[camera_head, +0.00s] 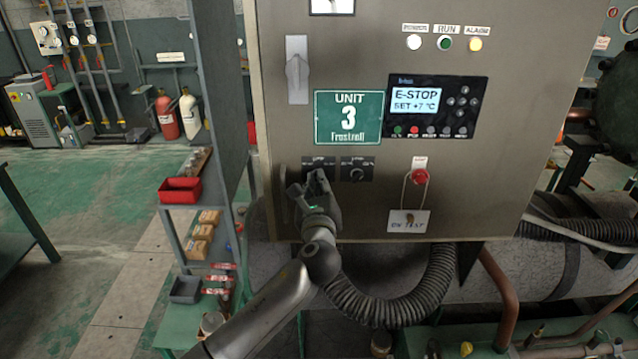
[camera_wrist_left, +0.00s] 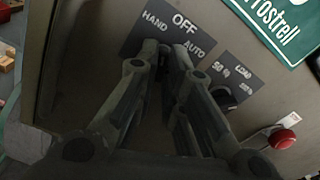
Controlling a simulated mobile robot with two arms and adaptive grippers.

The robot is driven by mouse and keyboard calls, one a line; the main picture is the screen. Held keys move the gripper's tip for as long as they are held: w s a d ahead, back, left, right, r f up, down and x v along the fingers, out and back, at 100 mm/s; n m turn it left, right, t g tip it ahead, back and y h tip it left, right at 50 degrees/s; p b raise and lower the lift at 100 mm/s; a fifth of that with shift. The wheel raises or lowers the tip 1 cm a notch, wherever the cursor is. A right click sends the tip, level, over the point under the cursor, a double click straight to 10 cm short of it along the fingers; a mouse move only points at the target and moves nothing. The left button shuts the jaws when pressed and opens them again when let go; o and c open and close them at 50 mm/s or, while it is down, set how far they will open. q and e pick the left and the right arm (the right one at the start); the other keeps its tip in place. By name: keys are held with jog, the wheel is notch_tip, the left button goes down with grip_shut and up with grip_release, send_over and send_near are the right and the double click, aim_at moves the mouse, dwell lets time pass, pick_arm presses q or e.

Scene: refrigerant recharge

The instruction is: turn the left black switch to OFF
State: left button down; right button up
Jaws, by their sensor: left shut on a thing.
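The left black switch sits on a dark plate (camera_head: 319,161) low on the grey cabinet front, under the green UNIT 3 sign. In the left wrist view its plate (camera_wrist_left: 182,21) reads HAND, OFF and AUTO. My left gripper (camera_head: 318,176) is at this switch; its fingertips (camera_wrist_left: 164,46) are closed around the knob. The knob is hidden between the fingers, so I cannot tell where it points. The right black switch (camera_head: 357,174) is close beside, free of the gripper; it also shows in the left wrist view (camera_wrist_left: 223,96). My right gripper is not in view.
A red button (camera_head: 419,176) with a hanging tag (camera_head: 409,221) is to the right; it also shows in the left wrist view (camera_wrist_left: 283,139). The display (camera_head: 415,101) reads E-STOP. A grey handle (camera_head: 297,70) is higher up. A shelf with a red bin (camera_head: 180,190) stands left.

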pick_arm(q)
jog(key=m+p, duration=0.2)
jog(key=p, duration=0.1)
dwell(0.6)
dwell(0.3)
jog(key=shift+r+m+p, duration=0.15)
jog(key=shift+m+p, duration=0.55)
jog(key=shift+p, duration=0.3)
jog(key=c, duration=1.8)
grip_release()
jog(key=shift+o, duration=0.9)
jog(key=shift+a, duration=0.1)
